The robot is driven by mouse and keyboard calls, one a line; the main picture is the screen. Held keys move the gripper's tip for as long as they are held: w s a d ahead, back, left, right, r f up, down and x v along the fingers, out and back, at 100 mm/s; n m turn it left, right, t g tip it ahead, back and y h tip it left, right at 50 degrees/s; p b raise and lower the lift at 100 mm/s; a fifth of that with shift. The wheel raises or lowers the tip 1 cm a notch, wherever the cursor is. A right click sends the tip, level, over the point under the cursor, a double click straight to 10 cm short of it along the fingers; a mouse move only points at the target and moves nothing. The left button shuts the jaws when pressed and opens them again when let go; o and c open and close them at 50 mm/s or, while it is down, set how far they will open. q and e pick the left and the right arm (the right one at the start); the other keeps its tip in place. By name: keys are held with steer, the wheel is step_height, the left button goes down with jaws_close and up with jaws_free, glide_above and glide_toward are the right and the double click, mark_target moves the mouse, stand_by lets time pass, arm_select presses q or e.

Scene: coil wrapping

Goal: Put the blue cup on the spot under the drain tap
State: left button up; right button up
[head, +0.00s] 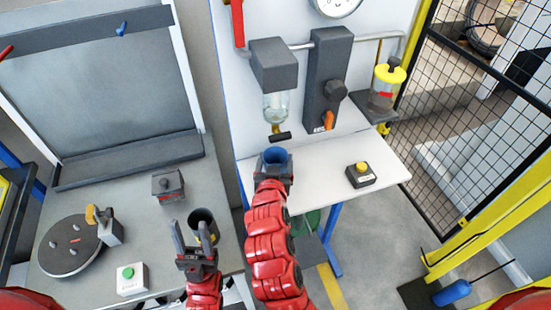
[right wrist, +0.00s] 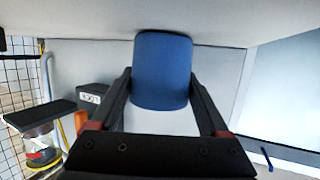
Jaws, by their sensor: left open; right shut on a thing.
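The blue cup (head: 277,155) is upright at the near left edge of the white table, just below the drain tap (head: 279,135) under a clear bowl. My right gripper (head: 274,172) is shut on the cup; the right wrist view shows the blue cup (right wrist: 162,72) between the two fingers of the right gripper (right wrist: 162,108). I cannot tell whether the cup touches the table. The spot under the tap is not visible; cup and gripper cover that area. My left gripper (head: 193,238) is open and empty over the grey bench.
The white table (head: 335,152) holds a yellow push-button box (head: 360,174) to the right. A dark cup (head: 203,224) stands by my left gripper on the grey bench (head: 150,225), with a turntable (head: 71,246) and green-button box (head: 131,279).

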steer(key=shift+f, duration=0.2)
steer(key=o, duration=1.2)
steer(key=shift+r, duration=0.1)
steer(key=shift+c, duration=0.2)
steer(key=shift+r, duration=0.15)
steer(key=shift+s+a, duration=0.1)
steer(key=shift+s, duration=0.1)
steer(key=b+v, duration=0.2)
steer(key=v, duration=0.2)
steer(key=shift+s, duration=0.25)
steer(key=shift+s+a+r+p, duration=0.1)
steer(key=shift+s+r+p, duration=0.35)
steer(key=shift+s, duration=0.35)
steer(key=p+v, duration=0.4)
steer(key=p, duration=0.1)
steer(key=shift+s+r, duration=0.3)
steer(key=shift+s+p, duration=0.3)
steer(key=shift+s, duration=0.05)
steer(key=shift+f, duration=0.15)
